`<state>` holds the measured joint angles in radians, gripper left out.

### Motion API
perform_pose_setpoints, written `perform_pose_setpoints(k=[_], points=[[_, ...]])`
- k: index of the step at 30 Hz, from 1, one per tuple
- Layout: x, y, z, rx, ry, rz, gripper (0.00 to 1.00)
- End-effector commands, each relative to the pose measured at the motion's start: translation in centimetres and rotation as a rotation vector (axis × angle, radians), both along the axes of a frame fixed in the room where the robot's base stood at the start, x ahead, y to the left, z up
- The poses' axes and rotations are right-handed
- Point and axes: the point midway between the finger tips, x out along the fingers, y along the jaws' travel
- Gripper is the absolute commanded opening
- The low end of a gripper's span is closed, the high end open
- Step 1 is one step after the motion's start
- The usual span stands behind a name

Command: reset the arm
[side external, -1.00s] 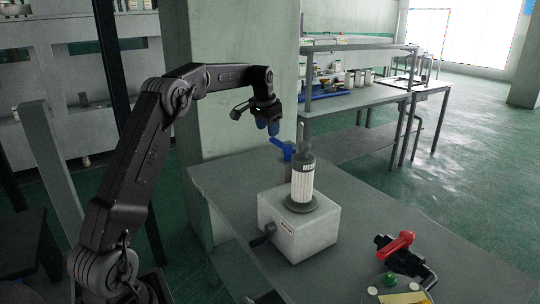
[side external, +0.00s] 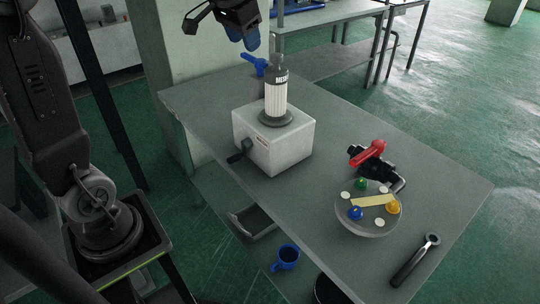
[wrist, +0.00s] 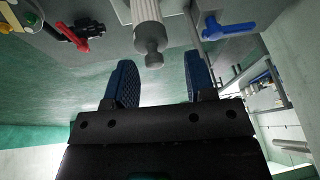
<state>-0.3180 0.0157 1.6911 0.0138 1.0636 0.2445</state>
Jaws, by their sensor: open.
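My gripper (side external: 243,40) hangs in the air at the top of the side view, above the far end of the grey table (side external: 200,95). Its two blue fingers are apart with nothing between them, as the wrist view (wrist: 160,75) also shows. A dark-topped bottle with a white ribbed label (side external: 276,97) stands upright on a white box (side external: 273,145) with a crank (side external: 240,151) on its side. The bottle is apart from my gripper, to its lower right in the side view. A blue-handled valve (side external: 253,62) is behind the bottle.
A red-handled valve (side external: 368,152) stands right of the box. Beside it is a round plate (side external: 350,224) with coloured knobs. A wrench (side external: 415,260) lies at the table's front right.

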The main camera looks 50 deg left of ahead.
Motion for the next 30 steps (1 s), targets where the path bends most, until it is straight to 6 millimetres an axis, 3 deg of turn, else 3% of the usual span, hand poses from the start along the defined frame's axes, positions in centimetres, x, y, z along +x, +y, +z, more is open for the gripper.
perform_pose_setpoints(k=[1,6,12,15,21,30], points=[[-2.0,-2.1,0.3,-0.004,-0.018,-0.015,0.5],[-8.6,-7.5,-0.6,-0.029,-0.066,-0.044,0.5],[-16.0,-11.6,-3.7,-0.065,-0.112,-0.076,0.5],[-18.4,-12.7,-5.3,-0.08,-0.126,-0.086,0.5],[-20.6,-13.5,-7.0,-0.096,-0.14,-0.095,0.5],[-20.7,-13.5,-7.1,-0.096,-0.138,-0.094,0.5]])
